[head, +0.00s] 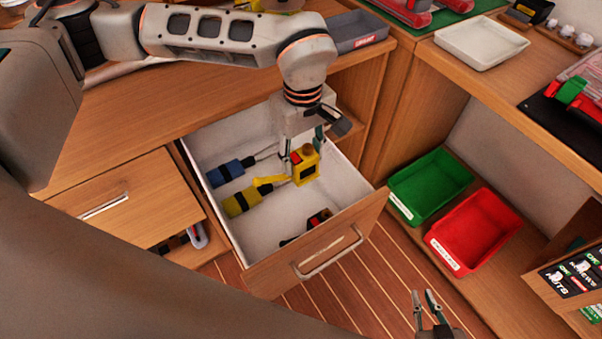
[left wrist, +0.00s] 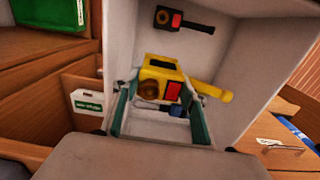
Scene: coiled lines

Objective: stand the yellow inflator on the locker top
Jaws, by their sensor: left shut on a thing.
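The yellow inflator (head: 306,168) is a boxy yellow body with a red patch and a yellow stem. My left gripper (head: 303,150) is shut on its body, inside the open white-lined drawer (head: 270,235). In the left wrist view the inflator (left wrist: 158,72) lies between the two fingers (left wrist: 160,100), its stem pointing right. Whether it touches the drawer floor I cannot tell. The wooden top (head: 130,115) behind the drawer appears to be the locker top. My right gripper (head: 424,294) is open and empty at the bottom of the head view.
The drawer also holds a blue tool (head: 230,170), a yellow-and-black tool (head: 245,200) and a red-and-black tool (head: 319,218). A grey tray (head: 357,30) stands on the wooden top's right end. A green bin (head: 430,185) and a red bin (head: 475,230) sit right of the drawer.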

